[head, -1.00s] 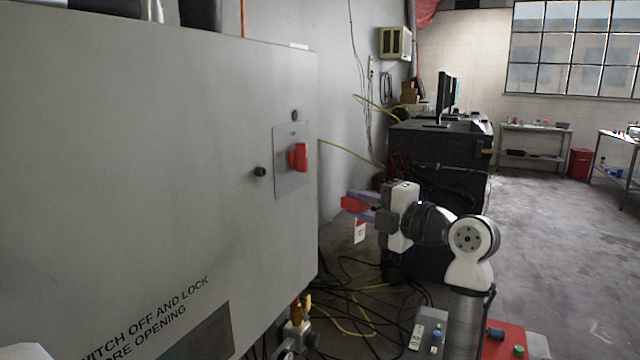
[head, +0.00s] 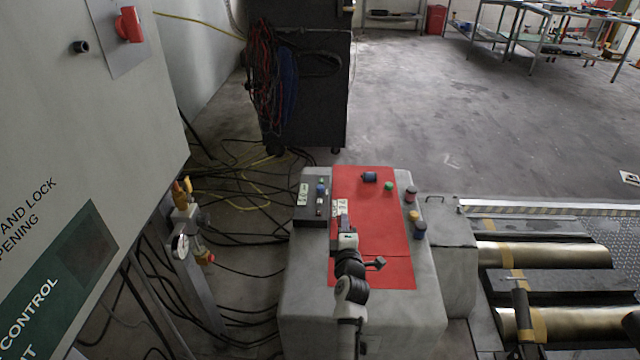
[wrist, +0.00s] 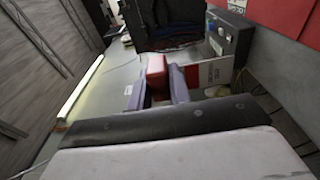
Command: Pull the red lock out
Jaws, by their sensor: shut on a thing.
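A red lock (wrist: 156,68) sits between the two purple fingers of my gripper (wrist: 157,86) in the wrist view. The gripper is shut on it. A white tag with red marking (wrist: 206,73) shows beside the right finger. In the head view my gripper (head: 341,222) is over the red top of the grey console, with the white tag (head: 338,207) at its far end. There the lock's red body cannot be told from the red panel. The red switch (head: 129,25) on the grey cabinet is at the upper left, well apart from my gripper.
The grey console (head: 300,310) carries a dark control box (head: 310,200) and several coloured knobs along its right side. The grey cabinet (head: 60,120) fills the left. Cables lie on the floor between them. Rollers (head: 560,322) are at the right. Open floor lies behind the console.

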